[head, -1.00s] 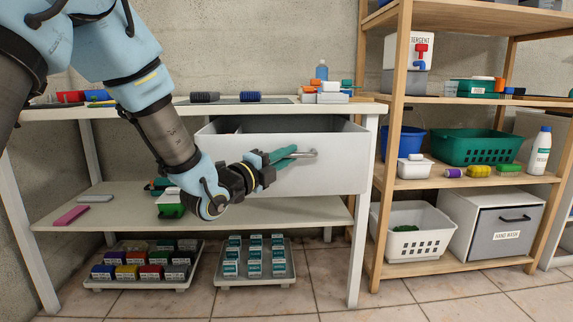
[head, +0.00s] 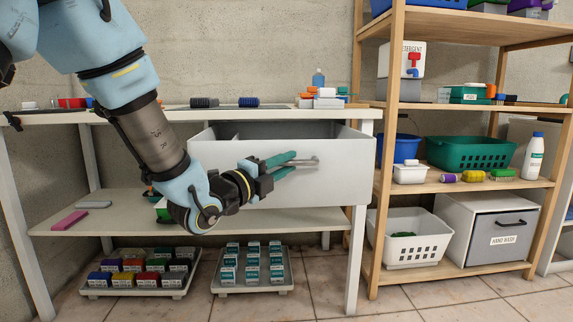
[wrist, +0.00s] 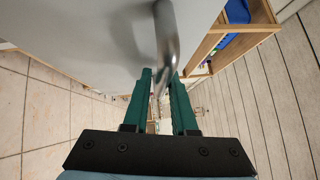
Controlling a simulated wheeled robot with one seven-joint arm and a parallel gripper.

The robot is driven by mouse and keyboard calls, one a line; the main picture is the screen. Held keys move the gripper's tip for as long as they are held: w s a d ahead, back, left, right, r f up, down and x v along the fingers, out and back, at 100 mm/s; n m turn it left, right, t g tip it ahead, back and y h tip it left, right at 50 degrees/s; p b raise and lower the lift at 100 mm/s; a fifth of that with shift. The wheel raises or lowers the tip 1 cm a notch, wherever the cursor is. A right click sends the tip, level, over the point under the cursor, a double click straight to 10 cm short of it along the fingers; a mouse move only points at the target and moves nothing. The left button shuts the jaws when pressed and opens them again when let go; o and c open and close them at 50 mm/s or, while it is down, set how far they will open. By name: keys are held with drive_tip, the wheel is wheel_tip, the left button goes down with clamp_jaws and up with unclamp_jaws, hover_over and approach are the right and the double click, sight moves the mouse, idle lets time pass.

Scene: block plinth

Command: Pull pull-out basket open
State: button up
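The pull-out basket (head: 335,180) is a large pale grey box under the white table's top, in the middle of the head view. It stands well out, with its hollow inside showing above the front. A metal bar handle (head: 306,162) sits on its front. My gripper (head: 294,162) is at the handle, its two teal fingers visibly apart. In the wrist view the handle (wrist: 166,35) runs down between the fingertips (wrist: 160,75). The fingers are on both sides of the bar with a gap, so the gripper looks open. My wrist hides the basket's lower left.
The white table (head: 120,117) has a lower shelf (head: 120,212) beneath the basket. A wooden shelf unit (head: 385,200) stands close on the right. Two trays of small boxes, one at left (head: 142,291) and one at right (head: 252,289), lie on the tiled floor.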

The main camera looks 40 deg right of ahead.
drive_tip(key=o, duration=0.3)
drive_tip(key=s+a+f, duration=0.1)
drive_tip(key=a, duration=0.9)
drive_tip(key=shift+a+f, duration=0.15)
drive_tip(key=shift+a, duration=0.15)
